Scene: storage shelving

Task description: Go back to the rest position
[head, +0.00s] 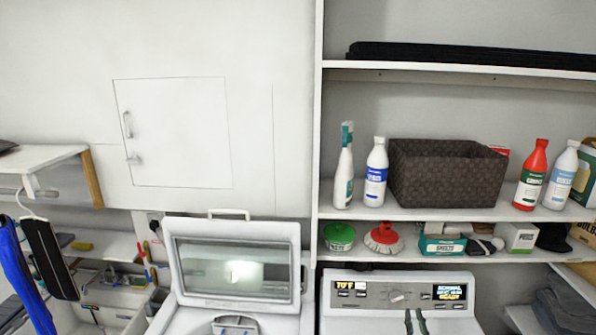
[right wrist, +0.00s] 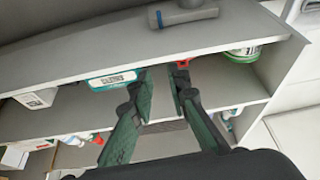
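My right gripper (head: 414,322) shows at the bottom edge of the head view, in front of the control panel of the white washing machine (head: 352,292). Only its dark fingertips show there, with a narrow gap. In the right wrist view, its green-grey fingers (right wrist: 163,76) stand apart with nothing between them. They appear in front of the shelves, close to the teal box (right wrist: 115,79) and the red brush (right wrist: 183,64) in the picture. I cannot tell how far off the shelf they are. My left gripper is not in view.
The middle shelf (head: 420,214) carries bottles and a dark woven basket (head: 445,178). The lower shelf holds a green tub (head: 339,236), a red brush (head: 383,237) and boxes. A top-lid machine (head: 235,220) stands open at left. A blue garment (head: 22,275) hangs far left.

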